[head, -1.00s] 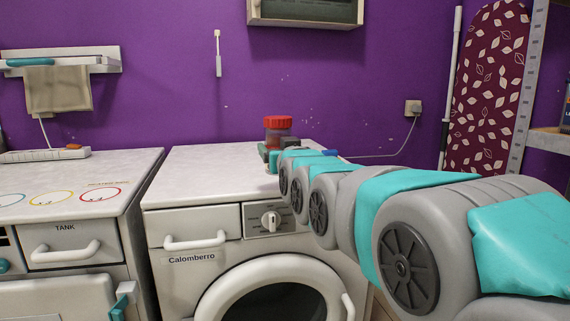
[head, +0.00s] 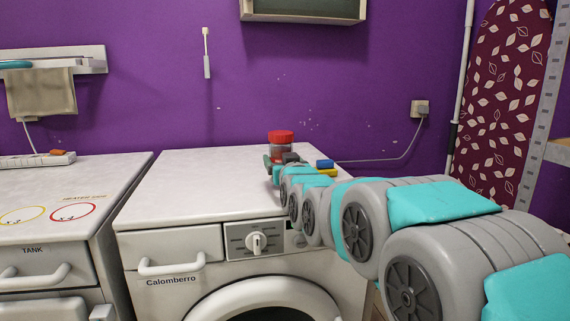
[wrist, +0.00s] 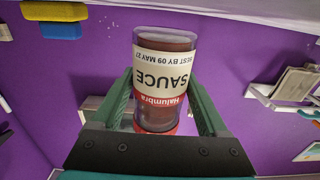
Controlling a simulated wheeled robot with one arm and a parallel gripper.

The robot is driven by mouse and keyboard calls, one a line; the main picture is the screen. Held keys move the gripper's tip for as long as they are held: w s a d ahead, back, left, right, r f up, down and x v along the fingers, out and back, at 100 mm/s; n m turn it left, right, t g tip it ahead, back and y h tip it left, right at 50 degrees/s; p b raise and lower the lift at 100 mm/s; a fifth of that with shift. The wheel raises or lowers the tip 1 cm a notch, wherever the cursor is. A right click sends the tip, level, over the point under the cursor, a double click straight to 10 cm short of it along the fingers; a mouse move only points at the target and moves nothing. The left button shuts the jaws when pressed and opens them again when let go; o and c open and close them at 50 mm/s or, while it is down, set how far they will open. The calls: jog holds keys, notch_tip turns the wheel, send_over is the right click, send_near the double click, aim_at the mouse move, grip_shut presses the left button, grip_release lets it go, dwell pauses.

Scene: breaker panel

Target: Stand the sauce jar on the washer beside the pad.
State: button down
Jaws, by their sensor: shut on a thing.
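The sauce jar (head: 281,146) has a red lid, dark red contents and a white and red label. It also shows in the wrist view (wrist: 165,70), where the picture is upside down and the lid is at the bottom. My gripper (wrist: 163,108) is shut on the jar, with one green finger on each side. The jar looks upright over the washer top (head: 190,180). My gripper hides its base in the head view, so I cannot tell whether it touches. The blue and yellow pad (head: 326,164) lies on the washer, right of the jar; it also shows in the wrist view (wrist: 52,21).
My arm reaches over the washer's right side. The left and middle of the washer top are clear. A purple wall stands behind, with a socket (head: 420,109) and cable at right. A second white unit (head: 60,215) stands to the left, across a narrow gap.

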jog(key=shift+f, duration=0.7)
jog(key=shift+f, duration=0.1)
grip_release()
jog(key=shift+f, duration=0.1)
jog(key=shift+r, duration=0.2)
jog(key=shift+s+d+f, duration=0.15)
jog(key=shift+s, duration=0.45)
jog(key=b+v, duration=0.1)
jog(key=v, duration=0.9)
jog(key=shift+s, duration=0.4)
jog(key=shift+d, duration=0.1)
